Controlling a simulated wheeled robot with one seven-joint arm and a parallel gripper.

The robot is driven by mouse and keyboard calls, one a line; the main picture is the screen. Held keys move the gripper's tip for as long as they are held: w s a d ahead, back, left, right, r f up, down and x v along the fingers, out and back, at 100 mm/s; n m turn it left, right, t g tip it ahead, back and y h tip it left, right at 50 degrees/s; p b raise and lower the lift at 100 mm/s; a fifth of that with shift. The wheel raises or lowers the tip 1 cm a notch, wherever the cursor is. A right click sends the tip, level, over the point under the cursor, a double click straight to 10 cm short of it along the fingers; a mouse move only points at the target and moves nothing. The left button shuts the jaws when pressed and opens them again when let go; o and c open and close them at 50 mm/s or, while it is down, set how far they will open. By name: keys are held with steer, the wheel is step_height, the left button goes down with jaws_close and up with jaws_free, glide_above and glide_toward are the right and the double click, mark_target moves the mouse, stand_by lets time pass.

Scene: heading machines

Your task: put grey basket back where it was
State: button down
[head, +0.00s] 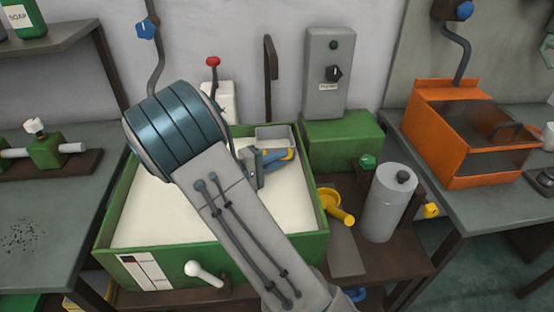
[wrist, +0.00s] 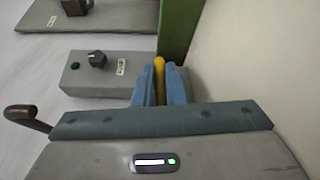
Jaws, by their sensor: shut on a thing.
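The grey basket (head: 275,135) is a small open tray over the back right part of a large green bin (head: 318,210) with a cream-white inside. My gripper (head: 287,157) is just in front of the basket, at its near side, with blue fingers. A yellow piece shows at the fingertips. In the wrist view, my gripper (wrist: 159,78) is shut on this upright yellow piece, which looks like the basket's handle. I cannot tell whether the basket touches the bin's contents.
A grey control box (head: 329,75) with a black knob stands on a green block (head: 343,138) behind right. A grey cylinder (head: 390,202) and a yellow-handled part (head: 338,206) are right of the bin. An orange bin (head: 440,130) stands on the right bench. A red-topped lever (head: 213,75) rises behind.

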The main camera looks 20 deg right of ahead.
steer(key=c, duration=1.5)
jaws_free()
steer(key=s+a, duration=0.2)
steer(key=a, duration=1)
steer(key=shift+r+b, duration=0.35)
steer(key=shift+r, duration=0.05)
steer(key=shift+d, duration=0.1)
